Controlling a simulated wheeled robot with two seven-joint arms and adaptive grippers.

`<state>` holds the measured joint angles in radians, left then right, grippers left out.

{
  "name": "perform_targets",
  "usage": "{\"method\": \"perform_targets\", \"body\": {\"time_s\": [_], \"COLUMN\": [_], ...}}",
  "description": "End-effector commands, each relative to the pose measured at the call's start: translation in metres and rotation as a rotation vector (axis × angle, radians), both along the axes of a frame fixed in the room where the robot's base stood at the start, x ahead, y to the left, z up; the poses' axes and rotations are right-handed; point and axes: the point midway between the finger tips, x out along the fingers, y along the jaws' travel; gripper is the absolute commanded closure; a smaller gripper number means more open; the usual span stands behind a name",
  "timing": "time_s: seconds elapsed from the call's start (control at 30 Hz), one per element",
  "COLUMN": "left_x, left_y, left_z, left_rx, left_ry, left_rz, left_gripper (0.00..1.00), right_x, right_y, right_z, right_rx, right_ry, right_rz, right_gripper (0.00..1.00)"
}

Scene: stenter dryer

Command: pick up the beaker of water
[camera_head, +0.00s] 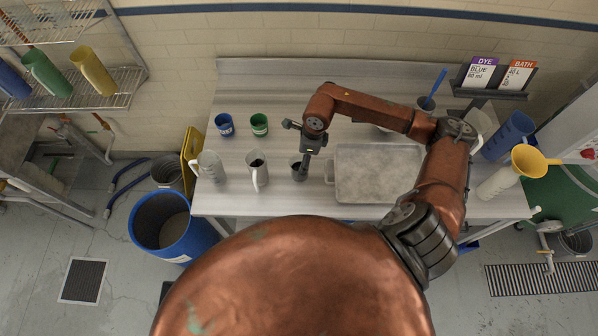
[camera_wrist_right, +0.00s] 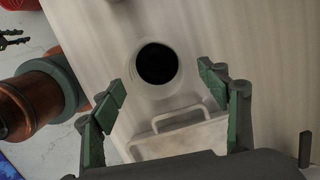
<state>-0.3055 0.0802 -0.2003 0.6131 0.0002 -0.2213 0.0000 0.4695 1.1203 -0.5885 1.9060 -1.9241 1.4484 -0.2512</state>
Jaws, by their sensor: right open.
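A small beaker (camera_head: 299,172) with a dark-looking inside stands upright on the steel table, left of the metal tray. In the right wrist view its round, dark mouth (camera_wrist_right: 157,63) lies beyond the fingertips, roughly midway between them. My right gripper (camera_head: 304,160) is above the beaker and partly covers it in the head view. Its green-padded fingers (camera_wrist_right: 163,88) are spread, with nothing between them. Whether the beaker holds water cannot be told.
A white jug (camera_head: 257,174) and a pale jug (camera_head: 209,167) stand left of the beaker. Blue (camera_head: 225,125) and green (camera_head: 259,124) cups stand behind them. The metal tray (camera_head: 333,170) is close on the right. Bare table lies behind the beaker.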

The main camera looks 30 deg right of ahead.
Motion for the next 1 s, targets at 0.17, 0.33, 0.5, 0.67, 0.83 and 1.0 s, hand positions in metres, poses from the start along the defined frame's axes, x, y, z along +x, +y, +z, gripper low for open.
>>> {"method": "perform_targets", "body": {"time_s": [0.17, 0.33, 0.5, 0.67, 0.83, 1.0], "left_x": [0.02, 0.022, 0.016, 0.008, 0.007, 0.008], "left_y": [-0.001, -0.001, -0.001, -0.001, 0.0, 0.0], "left_z": [0.005, 0.012, 0.023, 0.024, 0.023, 0.023], "left_rx": [-0.002, -0.002, -0.002, 0.0, 0.0, 0.0], "left_ry": [-0.027, -0.03, -0.022, -0.012, -0.01, -0.011], "left_rz": [-0.005, -0.005, -0.004, -0.001, -0.001, -0.001], "left_gripper": [0.72, 0.72, 0.72, 0.72, 0.72, 0.72], "right_x": [0.001, 0.002, 0.001, 0.004, 0.004, 0.004], "right_y": [0.003, 0.007, 0.011, 0.012, 0.013, 0.012], "right_z": [-0.016, -0.032, -0.056, -0.074, -0.077, -0.077], "right_rx": [0.001, 0.002, 0.003, 0.002, 0.001, 0.0], "right_ry": [0.002, 0.003, 0.003, 0.001, -0.001, 0.0], "right_rz": [0.0, 0.002, 0.001, 0.002, 0.003, 0.003], "right_gripper": [0.32, 0.32, 0.32, 0.32, 0.32, 0.37]}}
